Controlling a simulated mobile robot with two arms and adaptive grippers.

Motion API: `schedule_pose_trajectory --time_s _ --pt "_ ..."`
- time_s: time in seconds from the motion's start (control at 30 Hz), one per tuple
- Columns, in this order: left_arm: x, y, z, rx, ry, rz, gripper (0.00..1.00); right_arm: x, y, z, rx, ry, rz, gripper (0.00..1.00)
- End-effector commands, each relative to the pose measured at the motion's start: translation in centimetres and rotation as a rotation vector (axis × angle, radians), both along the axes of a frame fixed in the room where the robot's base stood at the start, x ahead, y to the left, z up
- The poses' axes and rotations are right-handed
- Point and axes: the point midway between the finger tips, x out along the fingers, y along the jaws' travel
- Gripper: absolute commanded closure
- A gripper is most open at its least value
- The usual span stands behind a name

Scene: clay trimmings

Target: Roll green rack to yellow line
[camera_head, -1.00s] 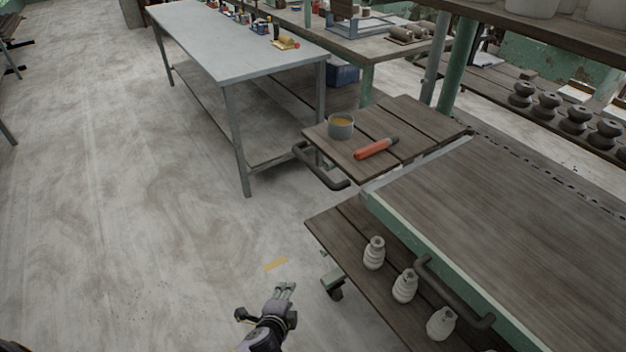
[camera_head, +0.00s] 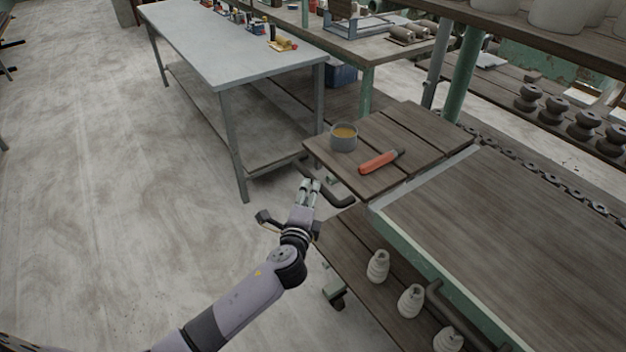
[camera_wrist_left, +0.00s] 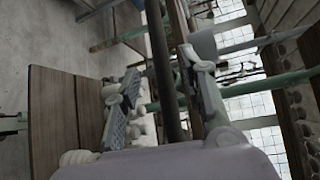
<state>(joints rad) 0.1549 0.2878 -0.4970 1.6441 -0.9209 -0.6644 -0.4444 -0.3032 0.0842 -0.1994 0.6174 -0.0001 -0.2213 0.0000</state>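The green rack (camera_head: 404,235) stands at the right of the head view, with a green frame, wooden shelves and a caster near the floor. A dark bar handle (camera_head: 338,200) sticks out from its near-left end. My left gripper (camera_head: 311,184) is at this handle. In the left wrist view the dark bar (camera_wrist_left: 163,70) runs between the two spread fingers of my left gripper (camera_wrist_left: 163,98), with gaps beside it. The yellow line is not visible now; my left arm covers that part of the floor. My right gripper is out of view.
A grey cup (camera_head: 343,137) and a red-handled tool (camera_head: 378,162) lie on the wooden end board. White clay pieces (camera_head: 411,300) stand on the lower shelf. A grey table (camera_head: 225,45) stands behind. The floor at left is clear.

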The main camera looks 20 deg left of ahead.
Motion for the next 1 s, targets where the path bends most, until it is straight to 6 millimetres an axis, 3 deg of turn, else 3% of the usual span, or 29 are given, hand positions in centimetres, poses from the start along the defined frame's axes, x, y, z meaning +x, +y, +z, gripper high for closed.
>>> schedule_pose_trajectory --time_s 0.2,0.4,0.77,1.0 --pt "4.3 0.5 -0.5 -0.002 -0.001 0.0 0.62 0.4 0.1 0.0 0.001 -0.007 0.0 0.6" --pt "6.2 0.8 -0.9 -0.001 0.0 0.0 0.62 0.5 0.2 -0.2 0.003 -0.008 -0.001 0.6" --pt "6.7 0.9 -1.0 -0.002 0.001 -0.001 0.62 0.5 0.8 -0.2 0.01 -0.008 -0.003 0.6" --pt "6.7 0.9 -1.0 -0.001 0.001 -0.001 0.77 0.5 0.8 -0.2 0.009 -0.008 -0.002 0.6"
